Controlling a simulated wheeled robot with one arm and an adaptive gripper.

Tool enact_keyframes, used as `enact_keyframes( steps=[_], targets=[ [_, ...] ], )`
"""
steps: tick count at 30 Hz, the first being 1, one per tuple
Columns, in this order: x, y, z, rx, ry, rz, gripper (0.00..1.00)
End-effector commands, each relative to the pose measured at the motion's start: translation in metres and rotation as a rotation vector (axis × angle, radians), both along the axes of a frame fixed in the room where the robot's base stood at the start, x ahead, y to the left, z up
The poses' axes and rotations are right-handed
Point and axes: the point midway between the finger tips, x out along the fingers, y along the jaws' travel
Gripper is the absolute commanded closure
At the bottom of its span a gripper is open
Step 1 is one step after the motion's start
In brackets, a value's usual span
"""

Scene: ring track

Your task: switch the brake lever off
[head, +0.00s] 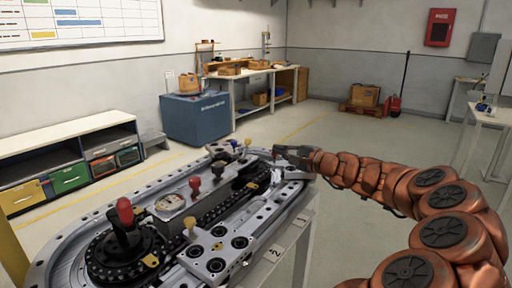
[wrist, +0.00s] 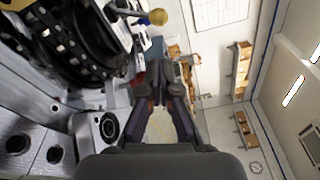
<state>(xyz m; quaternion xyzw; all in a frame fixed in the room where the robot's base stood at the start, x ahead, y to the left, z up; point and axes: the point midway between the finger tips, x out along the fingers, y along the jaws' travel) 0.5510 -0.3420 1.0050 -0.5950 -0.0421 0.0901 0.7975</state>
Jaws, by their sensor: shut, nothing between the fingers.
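The ring track (head: 60,250) fills the lower left of the head view, with several knobbed levers on its deck. No label shows which is the brake lever. A yellow-knobbed lever (head: 248,143) stands at the far end, just left of my gripper (head: 280,151). In the wrist view a yellow-knobbed lever (wrist: 157,17) shows at the top, ahead of my gripper (wrist: 168,66) and apart from it. My gripper is shut and empty. Nearer on the deck are a large red-knobbed lever (head: 124,210), a smaller red one (head: 194,183) and a yellow one (head: 189,226).
A gauge (head: 169,202) sits mid-deck. A blue cabinet (head: 195,118) and a workbench (head: 265,80) stand behind the track. A low shelf (head: 70,139) stands at the left.

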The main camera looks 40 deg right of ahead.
Motion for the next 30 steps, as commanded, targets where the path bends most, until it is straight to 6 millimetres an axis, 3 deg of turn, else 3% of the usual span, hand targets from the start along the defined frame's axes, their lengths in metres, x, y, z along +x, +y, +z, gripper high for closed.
enact_keyframes(
  steps=[11,30],
  targets=[
    [0.006,0.002,0.001,-0.003,0.002,0.003,1.0],
    [0.087,0.019,-0.004,-0.004,0.004,0.003,1.0]
  ],
)
